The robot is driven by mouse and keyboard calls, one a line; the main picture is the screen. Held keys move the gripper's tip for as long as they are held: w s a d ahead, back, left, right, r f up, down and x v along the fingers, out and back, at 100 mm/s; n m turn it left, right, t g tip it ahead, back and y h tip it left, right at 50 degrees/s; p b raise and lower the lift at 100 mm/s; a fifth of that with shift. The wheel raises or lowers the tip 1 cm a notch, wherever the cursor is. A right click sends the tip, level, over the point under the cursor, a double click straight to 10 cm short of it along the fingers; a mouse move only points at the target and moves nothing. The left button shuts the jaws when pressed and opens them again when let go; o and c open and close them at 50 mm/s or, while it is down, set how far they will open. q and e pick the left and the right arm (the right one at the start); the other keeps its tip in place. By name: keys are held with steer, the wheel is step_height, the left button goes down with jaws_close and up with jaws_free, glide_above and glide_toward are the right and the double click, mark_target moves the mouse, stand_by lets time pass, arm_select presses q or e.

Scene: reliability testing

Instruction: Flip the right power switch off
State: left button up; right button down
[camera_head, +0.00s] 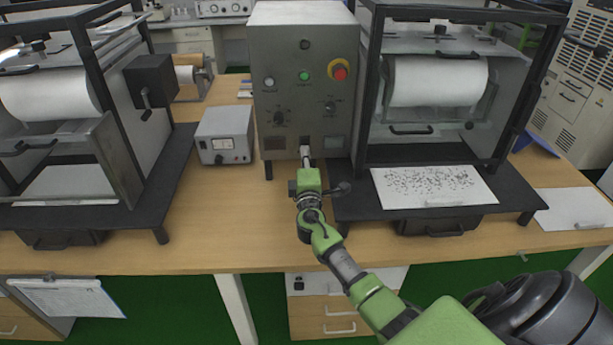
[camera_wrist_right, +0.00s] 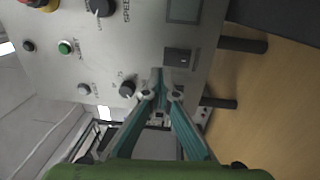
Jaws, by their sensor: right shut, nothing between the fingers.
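The grey control box (camera_head: 284,58) stands at the middle of the bench between two framed machines. A small dark power switch (camera_head: 305,141) sits low on its front panel, between two dark displays. The switch (camera_wrist_right: 180,57) also shows in the right wrist view as a dark rectangle; its rocker position is too small to tell. My right gripper (camera_head: 305,152) is shut and empty, its tips just below the switch. In the right wrist view the gripper (camera_wrist_right: 159,78) has its fingertips together beside the switch, close to the panel; contact cannot be told. My left gripper is not in view.
The panel bears a red emergency button (camera_head: 340,72), a green button (camera_head: 304,76) and dark knobs (camera_head: 280,118). A small white meter box (camera_head: 225,136) stands to the left. The right machine's black base plate (camera_head: 355,205) lies close beside my right gripper.

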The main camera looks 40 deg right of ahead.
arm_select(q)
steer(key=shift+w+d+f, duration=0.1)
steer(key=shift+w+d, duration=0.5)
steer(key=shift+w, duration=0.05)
arm_select(e)
steer(key=v, duration=0.8)
steer(key=shift+r, duration=0.5)
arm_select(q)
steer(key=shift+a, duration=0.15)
arm_select(e)
steer(key=shift+d, duration=0.15)
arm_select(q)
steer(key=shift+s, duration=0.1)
